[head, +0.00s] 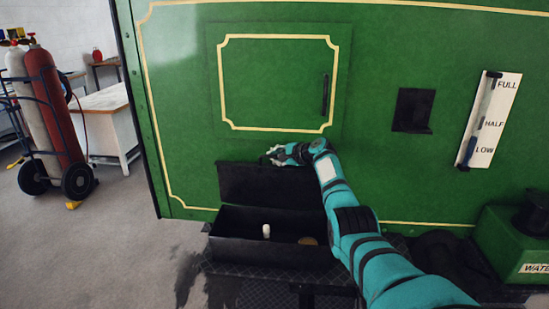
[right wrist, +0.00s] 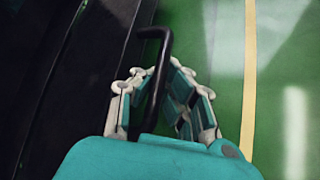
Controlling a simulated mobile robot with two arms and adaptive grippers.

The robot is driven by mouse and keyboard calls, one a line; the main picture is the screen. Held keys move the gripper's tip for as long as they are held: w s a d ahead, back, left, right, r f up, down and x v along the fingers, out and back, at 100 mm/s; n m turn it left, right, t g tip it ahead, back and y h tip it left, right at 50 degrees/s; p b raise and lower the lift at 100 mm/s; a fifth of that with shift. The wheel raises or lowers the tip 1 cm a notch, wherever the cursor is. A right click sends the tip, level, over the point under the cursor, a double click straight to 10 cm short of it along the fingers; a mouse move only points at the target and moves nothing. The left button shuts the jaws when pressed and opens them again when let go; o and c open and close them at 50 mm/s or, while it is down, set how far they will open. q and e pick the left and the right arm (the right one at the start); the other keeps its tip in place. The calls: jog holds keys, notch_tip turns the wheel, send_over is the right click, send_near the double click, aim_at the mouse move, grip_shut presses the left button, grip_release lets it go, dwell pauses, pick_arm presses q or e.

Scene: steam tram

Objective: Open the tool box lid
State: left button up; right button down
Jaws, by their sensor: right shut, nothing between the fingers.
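The black tool box (head: 262,253) stands on a dark tread plate against the green tram side. Its lid (head: 262,185) is up, standing near upright at the back, and the inside shows. A small white item (head: 266,231) and a tan round item (head: 308,241) lie in it. My right gripper (head: 273,154) is at the lid's top edge, shut with nothing held. In the right wrist view, a bent black bar (right wrist: 158,75), perhaps the lid's handle, shows at the fingers (right wrist: 160,78); whether they touch it is unclear. My left gripper is out of view.
The green tram wall (head: 180,100) rises right behind the lid, with a handled door panel (head: 275,80) above. A black bracket (head: 413,110) and a level gauge (head: 488,120) are to the right. A green water box (head: 510,245) stands lower right. Gas cylinders (head: 55,105) stand far left.

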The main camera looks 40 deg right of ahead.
jog(key=c, duration=1.4)
grip_release()
jog(key=shift+s+d+r, duration=0.2)
jog(key=shift+s+r, duration=0.1)
jog(key=shift+r, duration=0.2)
jog(key=shift+s+a+f, duration=0.1)
jog(key=shift+f, duration=0.1)
